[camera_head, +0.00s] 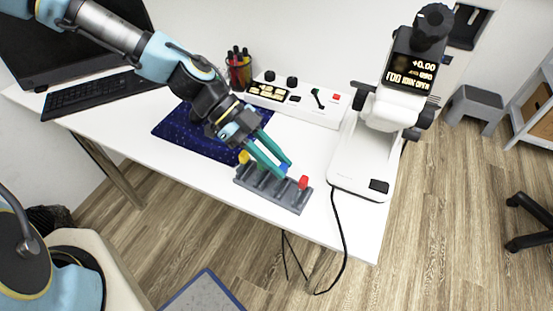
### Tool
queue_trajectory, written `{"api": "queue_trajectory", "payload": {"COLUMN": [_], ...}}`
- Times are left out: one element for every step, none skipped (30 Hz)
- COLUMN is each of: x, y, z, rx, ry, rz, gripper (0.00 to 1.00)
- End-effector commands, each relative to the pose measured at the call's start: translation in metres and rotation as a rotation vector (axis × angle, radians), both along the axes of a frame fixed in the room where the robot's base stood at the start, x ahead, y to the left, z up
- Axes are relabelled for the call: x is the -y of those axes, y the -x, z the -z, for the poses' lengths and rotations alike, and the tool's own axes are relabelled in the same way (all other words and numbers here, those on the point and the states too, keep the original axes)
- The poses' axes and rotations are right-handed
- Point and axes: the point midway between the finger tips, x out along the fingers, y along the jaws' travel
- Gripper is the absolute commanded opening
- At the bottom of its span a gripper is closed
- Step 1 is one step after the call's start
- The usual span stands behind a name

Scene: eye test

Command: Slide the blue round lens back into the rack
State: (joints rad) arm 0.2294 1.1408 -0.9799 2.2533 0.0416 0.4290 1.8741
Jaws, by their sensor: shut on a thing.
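The grey slotted rack (297,204) lies on the white table near its front edge. My gripper (285,168) reaches down from the upper left with its green fingers over the rack. It is shut on the blue round lens (284,167), of which only a small blue part shows between the fingertips. A red lens (303,183) stands at the rack's right end and a yellow lens (244,157) at its left end. I cannot tell whether the blue lens is inside a slot or just above it.
A dark blue mat (185,137) lies behind the rack. A white control panel (300,100) and a pen cup (239,72) stand at the back. A white eye-test device (366,150) stands to the right, its black cable (341,235) hanging off the front edge.

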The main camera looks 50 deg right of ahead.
Motion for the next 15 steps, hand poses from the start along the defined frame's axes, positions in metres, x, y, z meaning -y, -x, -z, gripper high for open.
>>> {"api": "queue_trajectory", "payload": {"x": [0.0,0.0,0.0,0.0,0.0,0.0,0.0,0.0,0.0,0.0,0.0,0.0,0.0,0.0,0.0], "y": [0.0,0.0,0.0,0.0,0.0,0.0,0.0,0.0,0.0,0.0,0.0,0.0,0.0,0.0,0.0001], "z": [0.0001,0.0004,0.0008,0.0011,0.0016,0.0023,0.0029,0.0036,0.0044,0.0049,0.0056,0.0063,0.0068,0.0075,0.0081], "rx": [0.0,0.0,0.0,0.0,0.0,0.0,0.0,0.0,0.0,0.0,0.0,0.0,0.0,0.0,0.0], "ry": [0.0,0.0,0.0,0.0,0.0,0.0,0.0,0.0,0.0,0.0,0.0,0.0,0.0,0.0,0.0], "rz": [0.0,0.0,0.0,0.0,0.0,0.0,0.0,0.0,0.0,0.0,0.0,0.0,0.0,0.0,0.0], "gripper": [0.0,0.0,0.0,0.0,0.0,0.0,0.0,0.0,0.0,0.0,0.0,0.0,0.0,0.0,0.0]}}
